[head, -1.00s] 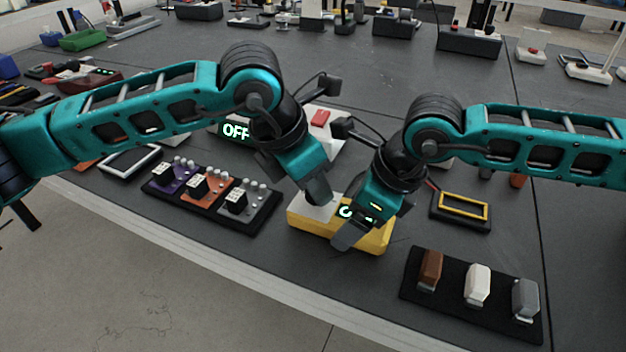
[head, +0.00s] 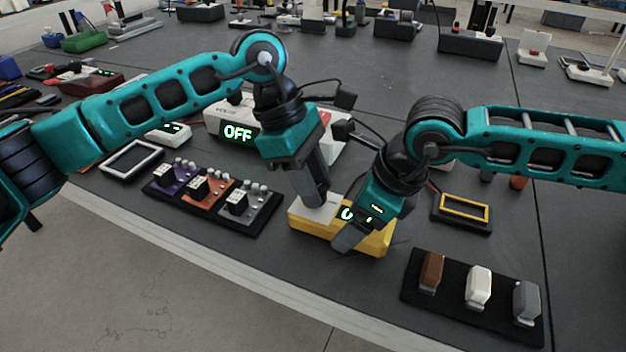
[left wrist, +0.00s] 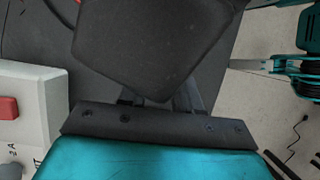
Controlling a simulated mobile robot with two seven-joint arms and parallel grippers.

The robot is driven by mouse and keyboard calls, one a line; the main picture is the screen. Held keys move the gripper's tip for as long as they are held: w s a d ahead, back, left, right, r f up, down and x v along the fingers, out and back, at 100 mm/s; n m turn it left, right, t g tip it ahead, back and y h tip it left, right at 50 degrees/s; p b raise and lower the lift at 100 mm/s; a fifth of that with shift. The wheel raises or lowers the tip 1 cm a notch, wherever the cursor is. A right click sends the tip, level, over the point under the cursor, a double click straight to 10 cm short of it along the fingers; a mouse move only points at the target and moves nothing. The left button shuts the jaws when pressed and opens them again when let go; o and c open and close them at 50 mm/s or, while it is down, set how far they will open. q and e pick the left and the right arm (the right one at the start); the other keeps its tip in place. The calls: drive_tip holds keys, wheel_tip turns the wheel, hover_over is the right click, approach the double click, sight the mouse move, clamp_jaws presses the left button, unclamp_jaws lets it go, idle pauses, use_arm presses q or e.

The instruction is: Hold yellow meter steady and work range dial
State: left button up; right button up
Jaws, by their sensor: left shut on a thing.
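The yellow meter (head: 315,229) lies on the dark bench in the middle of the head view, with a pale top and a small lit display (head: 347,213) partly covered by my right gripper. My left gripper (head: 319,198) reaches down onto the pale top of the meter, its fingers shut. The range dial at its fingertips is hidden. My right gripper (head: 350,238) is at the meter's front right, with a dark finger across its front face. The gap between its fingers is not visible. In the left wrist view, a large dark shape covers the middle and hides the meter.
Behind the meter stands a white box with an OFF display (head: 237,133) and a red button (left wrist: 7,108). A board of knob modules (head: 262,208) lies left. A black tray (head: 420,300) with several blocks lies right front. A yellow-framed panel (head: 463,208) lies right.

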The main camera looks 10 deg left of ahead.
use_arm(q)
drive_tip(key=m, duration=0.2)
drive_tip(key=m+g, duration=0.1)
drive_tip(key=m, duration=0.1)
drive_tip(key=shift+w+d+m+g+y, duration=0.1)
drive_tip(key=shift+w+m+g+y, duration=0.05)
drive_tip(key=shift+m+g+y, duration=0.55)
drive_tip(key=shift+m+y, duration=0.4)
drive_tip(key=shift+m, duration=1.2)
drive_tip(key=o, duration=1.1)
drive_tip(key=shift+c, duration=0.2)
drive_tip(key=shift+r, duration=0.15)
drive_tip(key=v, duration=1.1)
drive_tip(key=shift+w+r, duration=0.25)
drive_tip(key=shift+r, duration=0.1)
use_arm(e)
drive_tip(key=o, duration=1.1)
